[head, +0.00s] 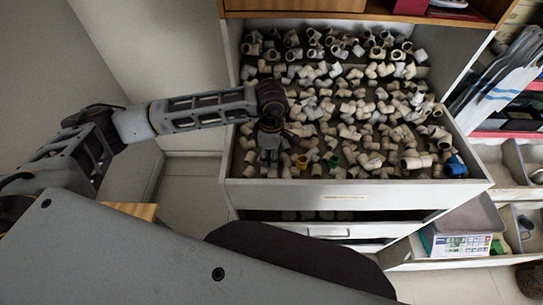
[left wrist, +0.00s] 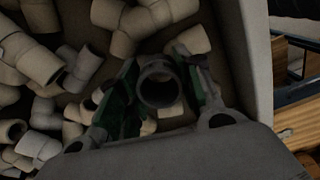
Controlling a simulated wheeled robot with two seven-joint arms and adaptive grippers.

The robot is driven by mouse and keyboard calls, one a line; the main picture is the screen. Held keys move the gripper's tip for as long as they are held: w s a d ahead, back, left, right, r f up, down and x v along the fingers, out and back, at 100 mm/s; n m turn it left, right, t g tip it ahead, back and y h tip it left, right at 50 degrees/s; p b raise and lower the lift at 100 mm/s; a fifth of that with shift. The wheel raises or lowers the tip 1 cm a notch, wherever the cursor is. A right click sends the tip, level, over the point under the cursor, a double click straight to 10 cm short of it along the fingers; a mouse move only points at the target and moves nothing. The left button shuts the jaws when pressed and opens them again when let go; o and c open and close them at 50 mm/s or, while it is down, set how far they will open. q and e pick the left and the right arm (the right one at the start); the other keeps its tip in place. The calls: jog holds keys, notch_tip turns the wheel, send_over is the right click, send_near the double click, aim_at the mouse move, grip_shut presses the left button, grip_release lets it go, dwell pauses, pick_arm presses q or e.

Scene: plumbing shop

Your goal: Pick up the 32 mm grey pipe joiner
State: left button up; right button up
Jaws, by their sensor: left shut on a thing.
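My left gripper (head: 270,150) points down into the left front part of an open drawer of pipe fittings. In the left wrist view its two fingers (left wrist: 160,90) are closed on the sides of a grey, round, hollow pipe joiner (left wrist: 159,72), whose open end faces the camera. I cannot read its size. The gripper hides the joiner in the head view. Whether it still touches the fittings below cannot be told. My right gripper is not in view.
The drawer (head: 350,191) is crowded with many pale fittings; a blue fitting (head: 455,167) lies at its right front corner. The drawer's side wall (left wrist: 249,60) is close to the gripper. Shelves with bins (head: 515,160) stand at the right.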

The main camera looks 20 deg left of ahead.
pick_arm(q)
jog(key=shift+r, duration=0.1)
notch_tip(320, 180, up, 10)
jog(key=b, duration=0.2)
dwell(0.7)
dwell(0.5)
